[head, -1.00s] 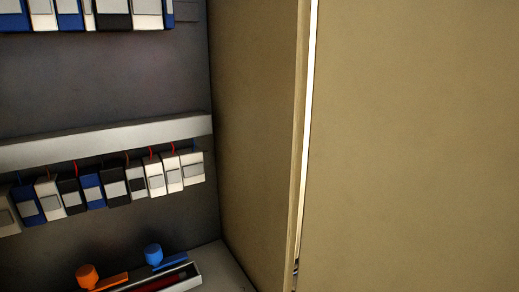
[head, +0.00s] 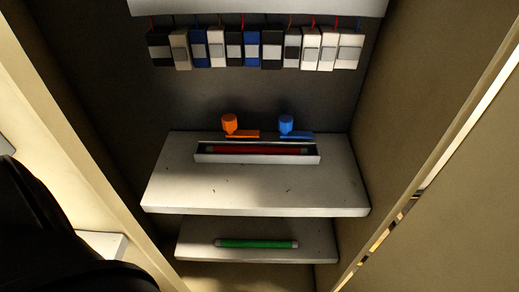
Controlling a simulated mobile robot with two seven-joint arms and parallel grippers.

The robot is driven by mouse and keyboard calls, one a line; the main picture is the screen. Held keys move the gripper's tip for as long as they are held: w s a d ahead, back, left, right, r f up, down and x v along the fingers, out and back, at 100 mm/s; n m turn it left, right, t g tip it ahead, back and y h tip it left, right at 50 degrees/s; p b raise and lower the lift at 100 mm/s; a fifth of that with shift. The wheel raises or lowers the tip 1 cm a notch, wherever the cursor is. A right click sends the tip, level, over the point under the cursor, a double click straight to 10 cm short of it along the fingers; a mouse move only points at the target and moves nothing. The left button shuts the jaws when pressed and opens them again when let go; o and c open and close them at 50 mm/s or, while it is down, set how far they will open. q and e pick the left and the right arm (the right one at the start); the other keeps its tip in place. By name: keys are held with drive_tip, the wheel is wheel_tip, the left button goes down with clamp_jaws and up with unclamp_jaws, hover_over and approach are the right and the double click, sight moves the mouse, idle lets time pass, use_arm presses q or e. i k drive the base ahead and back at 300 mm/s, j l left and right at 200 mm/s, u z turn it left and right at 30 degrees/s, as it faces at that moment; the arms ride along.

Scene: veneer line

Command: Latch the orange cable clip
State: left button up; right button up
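The orange cable clip (head: 230,124) stands at the back of the upper shelf, behind the left part of a pale open tray (head: 205,158). It has an upright knob, and a flat orange bar (head: 244,134) extends right from its foot. Whether it is latched cannot be told. A similar blue clip (head: 287,124) stands to its right with its own flat bar. A red rod (head: 260,150) lies in the tray. Neither gripper shows in the head view.
The upper shelf (head: 260,190) has free room in front of the tray. A lower shelf (head: 195,238) holds a green rod (head: 256,243). Cabinet side walls stand left and right (head: 410,120). A row of modules (head: 251,48) hangs above. A dark shape blocks the lower left.

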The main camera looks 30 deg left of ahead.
sight(229, 122)
drive_tip(key=u, duration=1.25)
